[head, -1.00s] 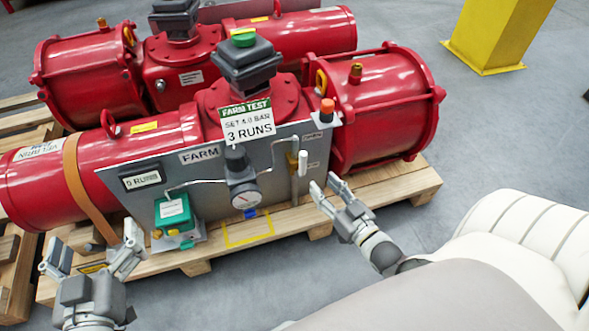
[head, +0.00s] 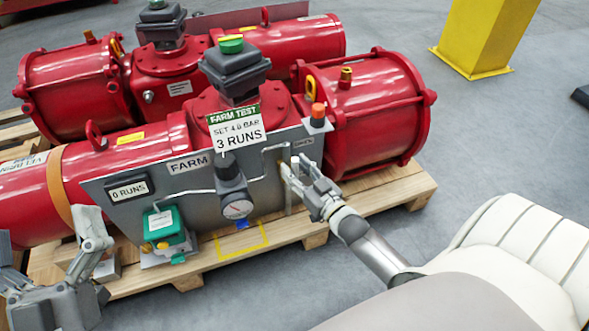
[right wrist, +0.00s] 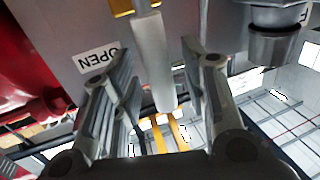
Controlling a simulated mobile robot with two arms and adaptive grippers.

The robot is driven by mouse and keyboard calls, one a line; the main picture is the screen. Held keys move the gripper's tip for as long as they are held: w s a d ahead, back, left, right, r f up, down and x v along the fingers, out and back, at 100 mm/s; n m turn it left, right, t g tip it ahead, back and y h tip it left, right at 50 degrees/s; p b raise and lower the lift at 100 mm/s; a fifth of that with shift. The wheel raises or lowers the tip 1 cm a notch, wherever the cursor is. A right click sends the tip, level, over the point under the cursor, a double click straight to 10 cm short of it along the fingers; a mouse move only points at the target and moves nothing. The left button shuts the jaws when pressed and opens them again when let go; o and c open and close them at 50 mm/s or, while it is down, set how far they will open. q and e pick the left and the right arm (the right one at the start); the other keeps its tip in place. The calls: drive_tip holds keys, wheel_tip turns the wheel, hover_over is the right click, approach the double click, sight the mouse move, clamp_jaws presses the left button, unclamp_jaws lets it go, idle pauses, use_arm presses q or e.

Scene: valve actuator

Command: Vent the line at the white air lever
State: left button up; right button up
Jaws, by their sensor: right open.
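The white air lever (right wrist: 152,65) hangs down from a brass fitting (right wrist: 123,6) on the grey panel, between the two fingers of my right gripper (right wrist: 157,52). The fingers are open, with a gap visible on both sides of the lever. In the head view my right gripper (head: 294,164) is at the panel's right end and largely hides the lever. An "OPEN" label (right wrist: 98,58) is left of the lever in the wrist view. My left gripper (head: 46,225) is open and empty at the lower left, in front of the pallet.
The grey panel (head: 190,190) carries a gauge (head: 237,209), a green box (head: 166,226) and a "0 RUNS" display (head: 129,189). A red actuator (head: 375,115) lies behind it on a wooden pallet (head: 385,195). A yellow post (head: 485,35) stands at the back right.

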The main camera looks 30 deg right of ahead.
drive_tip(key=shift+w, duration=0.55)
clamp_jaws()
